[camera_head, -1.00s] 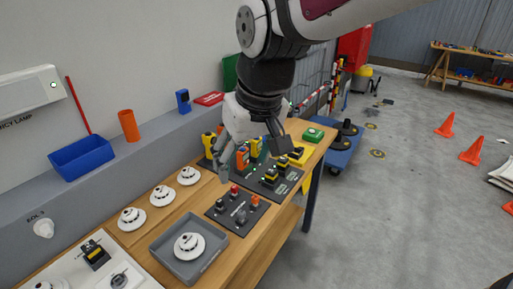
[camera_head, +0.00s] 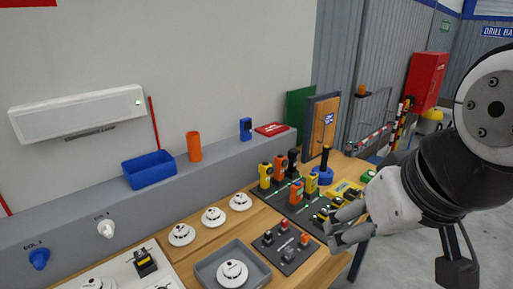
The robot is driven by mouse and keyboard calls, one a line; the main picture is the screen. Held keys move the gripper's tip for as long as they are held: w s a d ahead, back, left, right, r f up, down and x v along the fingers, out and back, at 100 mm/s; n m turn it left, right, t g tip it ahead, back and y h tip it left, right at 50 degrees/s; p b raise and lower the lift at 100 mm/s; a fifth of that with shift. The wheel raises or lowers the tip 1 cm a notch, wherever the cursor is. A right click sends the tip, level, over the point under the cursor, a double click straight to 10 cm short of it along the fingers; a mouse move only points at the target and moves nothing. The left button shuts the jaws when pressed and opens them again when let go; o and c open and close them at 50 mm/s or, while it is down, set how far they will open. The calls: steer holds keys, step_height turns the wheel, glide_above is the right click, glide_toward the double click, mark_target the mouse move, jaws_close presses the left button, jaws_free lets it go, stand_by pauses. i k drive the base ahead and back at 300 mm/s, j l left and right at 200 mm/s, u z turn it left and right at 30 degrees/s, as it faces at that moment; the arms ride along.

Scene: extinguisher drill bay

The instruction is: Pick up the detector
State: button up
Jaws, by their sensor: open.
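White round detectors with dark centres stand on the wooden bench: a left one (camera_head: 181,235), a middle one (camera_head: 213,216) and a right one (camera_head: 240,201) in a slanting row. Another white detector (camera_head: 232,272) lies in a grey tray (camera_head: 205,270) at the bottom. Yellow and orange handheld units, such as a yellow one (camera_head: 265,175) and an orange one (camera_head: 296,193), stand on dark panels farther back. I cannot tell which is meant. My gripper (camera_head: 337,231) is open and empty, at the bench's right side, right of the white detectors.
A dark panel with red-topped parts (camera_head: 285,247) lies between the tray and my gripper. A grey ledge behind carries a blue bin (camera_head: 148,169), an orange cup (camera_head: 194,147) and a blue device (camera_head: 246,129). White and blue knobs stick out at left.

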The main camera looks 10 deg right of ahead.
mark_target(240, 201)
steer(key=u, duration=2.2)
steer(key=z, duration=1.95)
steer(key=i+l+u, duration=0.2)
steer(key=l, duration=0.15)
steer(key=i+l+u, duration=0.15)
steer(key=l, duration=0.2)
steer(key=i+l+u, duration=0.2)
steer(key=l, duration=0.15)
steer(key=i+l+u, duration=0.15)
steer(key=l, duration=0.25)
steer(key=l+u, duration=0.2)
steer(key=l, duration=0.2)
